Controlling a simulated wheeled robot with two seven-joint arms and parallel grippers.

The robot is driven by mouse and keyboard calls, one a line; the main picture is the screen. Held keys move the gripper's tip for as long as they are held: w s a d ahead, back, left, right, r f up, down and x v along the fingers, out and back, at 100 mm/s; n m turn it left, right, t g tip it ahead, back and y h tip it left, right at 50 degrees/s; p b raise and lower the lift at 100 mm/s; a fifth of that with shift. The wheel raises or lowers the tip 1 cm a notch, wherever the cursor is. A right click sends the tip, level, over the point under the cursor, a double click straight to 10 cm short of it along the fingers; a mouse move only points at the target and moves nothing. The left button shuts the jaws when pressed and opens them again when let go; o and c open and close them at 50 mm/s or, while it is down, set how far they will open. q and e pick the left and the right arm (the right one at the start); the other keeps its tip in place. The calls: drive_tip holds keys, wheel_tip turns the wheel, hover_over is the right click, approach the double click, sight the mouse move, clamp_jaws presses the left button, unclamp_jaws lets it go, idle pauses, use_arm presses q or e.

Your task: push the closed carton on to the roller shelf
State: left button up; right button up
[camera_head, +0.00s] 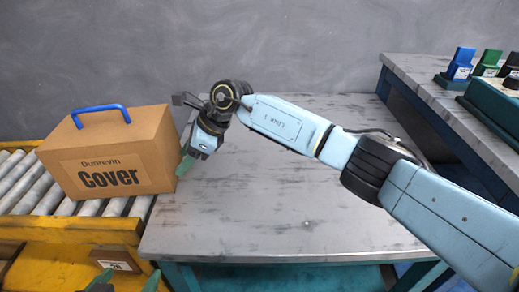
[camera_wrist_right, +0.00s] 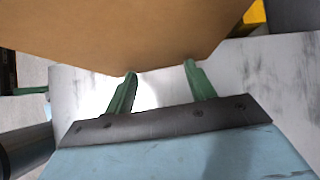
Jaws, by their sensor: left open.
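The closed brown carton (camera_head: 115,155), marked "Dunrevin cover" and with a blue handle on top, sits upright mostly on the roller shelf (camera_head: 22,184) at the left. Its right end reaches over the table edge. My right gripper (camera_head: 184,166) is at the carton's right side. In the right wrist view its green fingers (camera_wrist_right: 160,76) are spread with nothing between them, and the carton's brown face (camera_wrist_right: 120,30) is just beyond the tips. Contact is hard to tell. Only the fingertips of my left gripper (camera_head: 129,277) show at the bottom left; they are apart and empty.
The grey metal table (camera_head: 290,205) is bare apart from my right arm above it. A yellow frame (camera_head: 75,262) with a label plate runs below the rollers. A raised bench (camera_head: 420,75) at the right holds blue, green and black items. A grey wall stands behind.

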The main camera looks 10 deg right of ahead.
sight(164, 121)
drive_tip(key=shift+w+a+b, duration=0.3)
drive_tip(key=shift+a+b, duration=0.35)
drive_tip(key=shift+a, duration=0.5)
drive_tip(key=shift+w+a+b, duration=0.35)
drive_tip(key=shift+a+b, duration=0.25)
drive_tip(key=shift+a, duration=0.5)
drive_tip(key=shift+w+a+b, duration=0.3)
drive_tip(key=shift+a+b, duration=0.35)
drive_tip(key=shift+a, duration=0.5)
drive_tip(key=shift+d, duration=0.15)
drive_tip(key=shift+d+r+p, duration=0.1)
drive_tip(key=shift+d+p, duration=0.5)
drive_tip(key=shift+d, duration=0.05)
drive_tip(key=shift+s+d+p, duration=0.15)
drive_tip(key=shift+d+p, duration=0.2)
drive_tip(key=shift+d, duration=0.25)
drive_tip(key=shift+s+d+p, duration=0.15)
drive_tip(key=shift+d+p, duration=0.2)
drive_tip(key=shift+d, duration=0.25)
wheel_tip(164, 121, up, 10)
drive_tip(key=p, duration=0.6)
drive_tip(key=shift+p, duration=0.35)
